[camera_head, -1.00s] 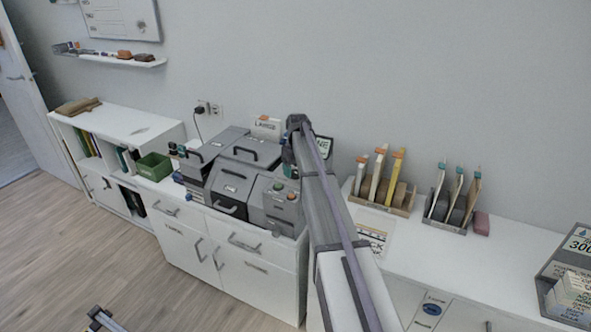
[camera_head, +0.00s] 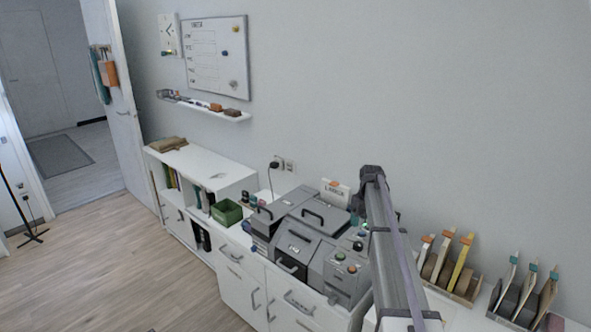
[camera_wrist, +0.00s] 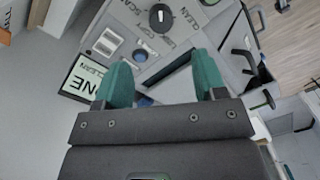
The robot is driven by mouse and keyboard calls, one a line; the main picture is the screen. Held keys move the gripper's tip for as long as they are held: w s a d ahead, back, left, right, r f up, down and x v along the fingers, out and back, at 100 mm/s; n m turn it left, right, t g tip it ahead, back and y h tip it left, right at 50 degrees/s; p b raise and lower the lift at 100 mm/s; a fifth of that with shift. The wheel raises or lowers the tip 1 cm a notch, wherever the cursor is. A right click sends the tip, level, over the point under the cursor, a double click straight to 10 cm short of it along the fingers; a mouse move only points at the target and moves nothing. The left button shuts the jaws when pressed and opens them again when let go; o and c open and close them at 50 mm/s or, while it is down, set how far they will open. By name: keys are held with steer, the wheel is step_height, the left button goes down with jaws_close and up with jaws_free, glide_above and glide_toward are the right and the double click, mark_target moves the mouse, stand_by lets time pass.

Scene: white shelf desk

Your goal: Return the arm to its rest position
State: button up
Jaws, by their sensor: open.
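My arm (camera_head: 392,250) rises from the bottom of the head view and bends at its top, above the right end of the grey machines (camera_head: 304,240). My gripper is hidden behind the arm in the head view. In the wrist view my gripper (camera_wrist: 162,78) shows two teal fingers standing apart with nothing between them. The fingers point toward a grey machine panel (camera_wrist: 175,45) with a black knob and a blue button.
A green bin (camera_head: 227,212) stands left of the machines. File racks (camera_head: 452,272) stand on the counter at right. A wall shelf (camera_head: 205,107) and whiteboard (camera_head: 216,57) hang at upper left. The wooden floor (camera_head: 120,270) is clear at lower left.

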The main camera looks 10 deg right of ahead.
steer(key=s+a, duration=0.8)
steer(key=s, duration=0.3)
steer(key=s+a, duration=0.8)
steer(key=s, duration=0.4)
steer(key=s+a+m, duration=0.1)
steer(key=s+a, duration=0.7)
steer(key=s, duration=0.4)
steer(key=shift+s+h, duration=0.15)
steer(key=shift+h, duration=0.15)
steer(key=shift+c, duration=0.2)
